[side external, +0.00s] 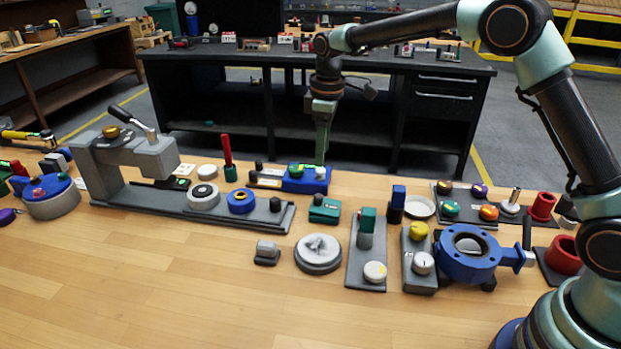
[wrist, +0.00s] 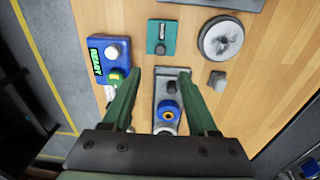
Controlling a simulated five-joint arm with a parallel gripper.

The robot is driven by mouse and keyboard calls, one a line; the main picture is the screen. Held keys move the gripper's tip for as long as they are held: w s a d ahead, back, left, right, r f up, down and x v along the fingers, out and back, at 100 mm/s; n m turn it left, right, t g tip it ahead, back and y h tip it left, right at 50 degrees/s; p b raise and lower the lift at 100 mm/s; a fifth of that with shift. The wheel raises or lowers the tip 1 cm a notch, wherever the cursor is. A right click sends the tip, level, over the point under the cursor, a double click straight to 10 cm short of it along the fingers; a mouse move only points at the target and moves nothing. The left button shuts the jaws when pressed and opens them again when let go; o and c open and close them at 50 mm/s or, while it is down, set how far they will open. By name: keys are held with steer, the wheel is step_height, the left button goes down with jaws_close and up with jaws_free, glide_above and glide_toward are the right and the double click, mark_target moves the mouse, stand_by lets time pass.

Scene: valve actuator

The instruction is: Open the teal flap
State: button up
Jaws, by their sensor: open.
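A small teal unit with a flat top (side external: 324,210) sits on the wooden table, left of a grey plate. In the wrist view its teal face (wrist: 161,37) lies beyond my fingertips, with a small dark knob and a pale label strip; it looks closed and flat, and I cannot make out a hinge. My gripper (side external: 321,162) points down above the blue box, behind the teal unit and apart from it. The wrist view shows my gripper's two green fingers (wrist: 163,72) spread wide, with nothing held between them.
A blue box (wrist: 108,60) with a READY display stands left of my fingers. A grey press base (side external: 210,208) carrying a blue ring (side external: 240,201) runs near the teal unit. A grey disc (side external: 318,252) and small grey block (side external: 267,252) stand in front. The table front is clear.

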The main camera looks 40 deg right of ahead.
mark_target(319, 196)
steer(key=f+n, duration=0.1)
steer(key=f, duration=0.3)
steer(key=f+n, duration=0.1)
steer(key=f, duration=0.3)
steer(key=w+f, duration=0.1)
steer(key=f, duration=0.3)
steer(key=shift+a+n+g, duration=0.1)
steer(key=shift+n+g, duration=0.2)
steer(key=shift+n, duration=0.1)
steer(key=shift+c, duration=0.3)
jaws_close()
steer(key=shift+s+r, duration=0.1)
stand_by(0.7)
